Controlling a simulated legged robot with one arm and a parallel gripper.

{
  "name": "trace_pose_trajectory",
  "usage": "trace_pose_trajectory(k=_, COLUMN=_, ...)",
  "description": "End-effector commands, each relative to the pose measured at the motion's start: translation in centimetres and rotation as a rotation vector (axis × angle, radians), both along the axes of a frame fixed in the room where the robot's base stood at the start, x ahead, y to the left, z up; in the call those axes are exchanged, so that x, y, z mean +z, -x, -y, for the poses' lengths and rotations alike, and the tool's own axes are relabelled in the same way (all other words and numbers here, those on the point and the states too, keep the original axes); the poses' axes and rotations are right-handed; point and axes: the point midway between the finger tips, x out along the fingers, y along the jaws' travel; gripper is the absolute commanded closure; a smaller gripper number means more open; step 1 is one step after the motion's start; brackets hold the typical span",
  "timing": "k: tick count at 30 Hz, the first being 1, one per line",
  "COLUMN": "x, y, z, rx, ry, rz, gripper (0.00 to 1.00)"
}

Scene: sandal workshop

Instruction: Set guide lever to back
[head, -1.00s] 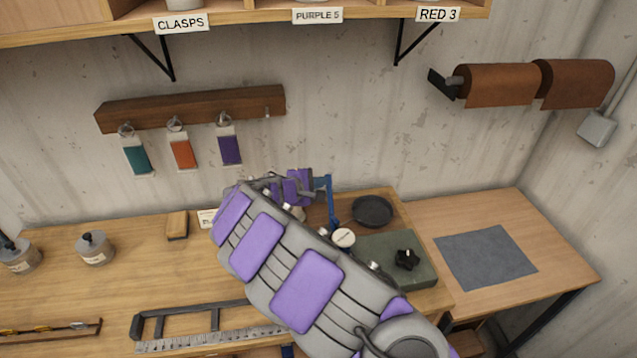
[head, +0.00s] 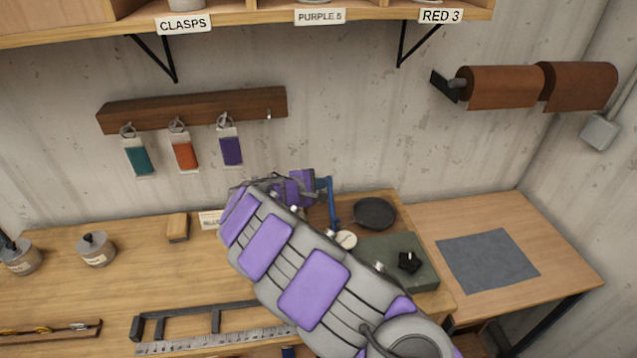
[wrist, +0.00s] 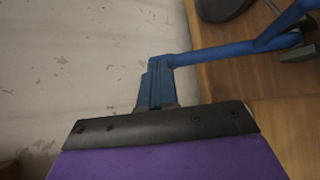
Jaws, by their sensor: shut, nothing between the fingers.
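A blue upright frame (head: 332,204) stands at the back of the bench. It is the only lever-like thing near my gripper, but I cannot tell which part is the guide lever. My gripper (head: 300,188) is shut and empty, up at the frame's top left side. In the wrist view a bent blue bar (wrist: 215,54) runs from the gripper's front edge toward the upper right. Its near end meets or passes behind the black edge of my gripper; contact is unclear. My arm hides the bench below and left of the frame.
A green box (head: 400,262) with a black knob (head: 409,261) sits right of my arm. A dark round dish (head: 374,213) lies behind it. A white round disc (head: 346,239) is partly covered by my arm. A grey mat (head: 487,259) lies on the right table.

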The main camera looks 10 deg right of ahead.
Motion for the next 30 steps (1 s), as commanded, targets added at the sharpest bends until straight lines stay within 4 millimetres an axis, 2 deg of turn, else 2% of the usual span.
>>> trace_pose_trajectory(k=8, x=0.4, y=0.7, z=-0.4, rx=0.000, ry=0.002, rz=0.000, gripper=1.00)
trace_pose_trajectory(k=14, x=1.8, y=1.5, z=-1.7, rx=-0.001, ry=0.002, rz=0.001, gripper=1.00)
trace_pose_trajectory(k=21, x=4.3, y=4.1, z=-5.2, rx=-0.002, ry=0.004, rz=0.002, gripper=1.00)
trace_pose_trajectory(k=30, x=6.3, y=6.6, z=-8.0, rx=-0.002, ry=-0.003, rz=0.002, gripper=1.00)
